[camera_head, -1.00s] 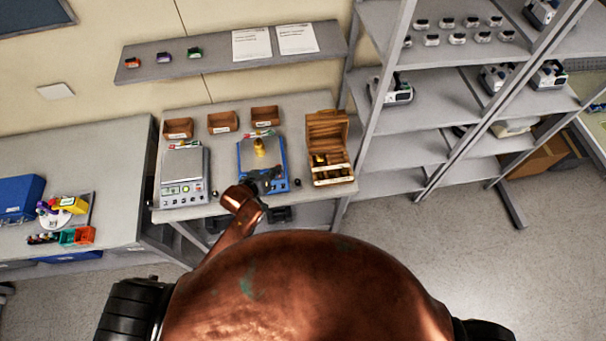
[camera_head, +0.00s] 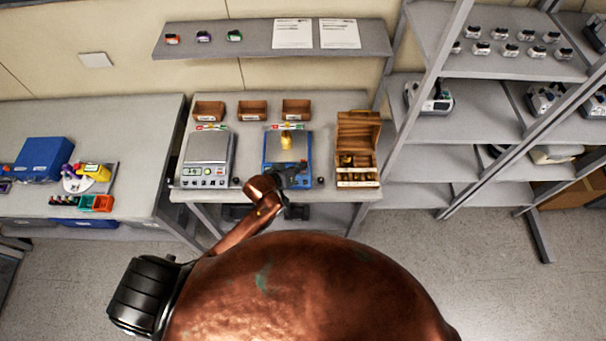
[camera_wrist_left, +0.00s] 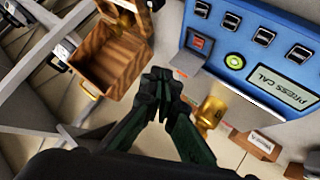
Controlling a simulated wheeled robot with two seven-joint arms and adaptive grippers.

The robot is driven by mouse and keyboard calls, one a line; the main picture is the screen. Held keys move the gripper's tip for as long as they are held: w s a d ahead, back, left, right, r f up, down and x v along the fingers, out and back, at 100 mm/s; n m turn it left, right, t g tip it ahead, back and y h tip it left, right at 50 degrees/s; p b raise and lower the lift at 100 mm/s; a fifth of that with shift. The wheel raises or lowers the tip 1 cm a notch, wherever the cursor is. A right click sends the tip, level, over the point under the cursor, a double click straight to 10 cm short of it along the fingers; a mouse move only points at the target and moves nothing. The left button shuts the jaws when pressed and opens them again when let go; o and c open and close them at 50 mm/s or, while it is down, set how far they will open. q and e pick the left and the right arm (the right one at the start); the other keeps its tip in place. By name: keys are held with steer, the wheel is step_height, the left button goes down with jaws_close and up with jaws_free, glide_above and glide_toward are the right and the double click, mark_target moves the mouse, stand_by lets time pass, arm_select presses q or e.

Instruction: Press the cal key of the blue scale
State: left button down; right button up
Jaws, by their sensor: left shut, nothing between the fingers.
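The blue scale (camera_head: 270,150) stands on the bench with a brass weight (camera_head: 286,140) on its pan. In the left wrist view its blue front panel (camera_wrist_left: 275,75) fills the upper right, with several dark square keys, a red-marked square, a round green-ringed button and a display (camera_wrist_left: 283,86) reading "PRESS CAL". I cannot read which key is cal. The brass weight (camera_wrist_left: 208,113) also shows there. My left gripper (camera_head: 300,172) is over the scale's front part and hides some of it. Its fingertips (camera_wrist_left: 160,77) are together, empty and apart from the keys in the picture. My right gripper is out of view.
A grey scale (camera_head: 207,150) stands to the left. An open wooden weight box (camera_head: 358,135) is close on the right and also shows in the wrist view (camera_wrist_left: 118,55). Several brown bins (camera_head: 252,110) line the back. A small dark knob (camera_head: 321,181) sits between scale and box.

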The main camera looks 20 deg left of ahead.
mark_target(302, 174)
arm_select(q)
steer(key=f+b, duration=0.3)
steer(key=shift+w+a+f, duration=0.1)
steer(key=shift+w+f, duration=0.15)
steer(key=shift+w, duration=0.1)
steer(key=shift+w+f+b, duration=0.35)
steer(key=shift+f+b, duration=0.15)
steer(key=shift+f, duration=0.4)
steer(key=shift+a+f, duration=0.1)
stand_by(0.4)
steer(key=shift+w+f, duration=0.1)
steer(key=shift+f, duration=0.2)
steer(key=shift+w+f, duration=0.1)
steer(key=shift+f, duration=0.3)
stand_by(0.8)
steer(key=shift+r+p, duration=0.75)
steer(key=shift+p, duration=0.2)
